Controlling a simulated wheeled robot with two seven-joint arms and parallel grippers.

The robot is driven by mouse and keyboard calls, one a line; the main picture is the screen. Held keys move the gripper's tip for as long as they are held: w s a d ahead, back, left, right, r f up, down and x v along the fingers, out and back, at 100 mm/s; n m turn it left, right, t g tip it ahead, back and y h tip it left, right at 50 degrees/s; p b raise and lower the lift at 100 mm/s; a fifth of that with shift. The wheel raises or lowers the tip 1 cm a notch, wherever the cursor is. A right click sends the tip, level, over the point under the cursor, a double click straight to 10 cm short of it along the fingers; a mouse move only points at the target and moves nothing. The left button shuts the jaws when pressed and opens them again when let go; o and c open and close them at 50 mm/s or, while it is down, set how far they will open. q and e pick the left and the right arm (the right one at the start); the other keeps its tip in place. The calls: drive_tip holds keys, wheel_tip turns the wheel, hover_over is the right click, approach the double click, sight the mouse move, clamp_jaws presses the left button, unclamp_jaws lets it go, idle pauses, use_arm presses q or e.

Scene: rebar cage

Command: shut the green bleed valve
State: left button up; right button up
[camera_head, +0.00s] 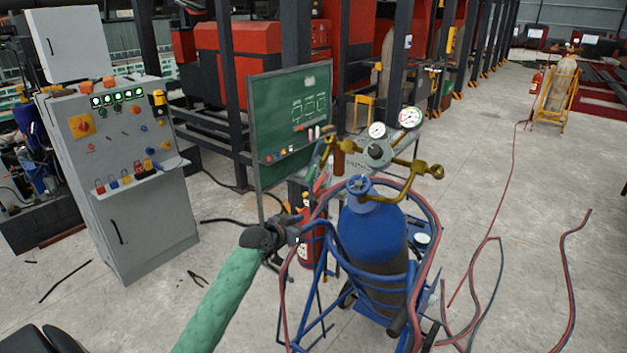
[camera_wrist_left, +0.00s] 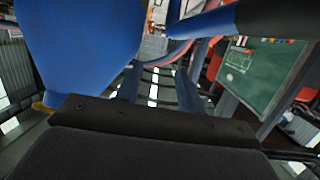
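A blue gas cylinder (camera_head: 372,235) stands upright in a blue cart, with a brass regulator (camera_head: 378,153) and two round gauges on top. A small greenish part (camera_head: 327,150) shows at the regulator's left end; it is too small to tell whether it is the green bleed valve or how it is set. My left gripper (camera_head: 292,232), on the green-sleeved arm, is just left of the cylinder and below the regulator. Its fingers are too dark to read. In the left wrist view the blue cylinder (camera_wrist_left: 80,45) is close on the left. My right gripper is not in view.
Red and blue hoses (camera_head: 432,215) loop around the cylinder and trail on the floor at right. A green board (camera_head: 291,115) stands behind the gripper. A grey control cabinet (camera_head: 150,225) stands at left. The floor farther right is mostly open.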

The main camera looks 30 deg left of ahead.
sight(310, 175)
use_arm(q)
drive_tip(key=a+r+t, duration=0.3)
drive_tip(key=a+r, duration=0.1)
drive_tip(key=r, duration=0.8)
drive_tip(key=w+p, duration=0.1)
drive_tip(key=w, duration=0.1)
drive_tip(key=w+p, duration=0.1)
drive_tip(key=w, duration=0.2)
drive_tip(key=w+d+p, duration=0.1)
drive_tip(key=w, duration=0.1)
drive_tip(key=shift+w+r, duration=0.15)
drive_tip(key=shift+w, duration=0.05)
drive_tip(key=shift+w+d, duration=0.1)
drive_tip(key=shift+w, duration=0.45)
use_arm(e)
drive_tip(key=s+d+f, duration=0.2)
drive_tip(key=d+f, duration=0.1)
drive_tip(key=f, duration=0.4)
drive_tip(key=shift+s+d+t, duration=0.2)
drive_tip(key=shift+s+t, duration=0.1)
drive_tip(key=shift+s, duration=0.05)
use_arm(q)
clamp_jaws()
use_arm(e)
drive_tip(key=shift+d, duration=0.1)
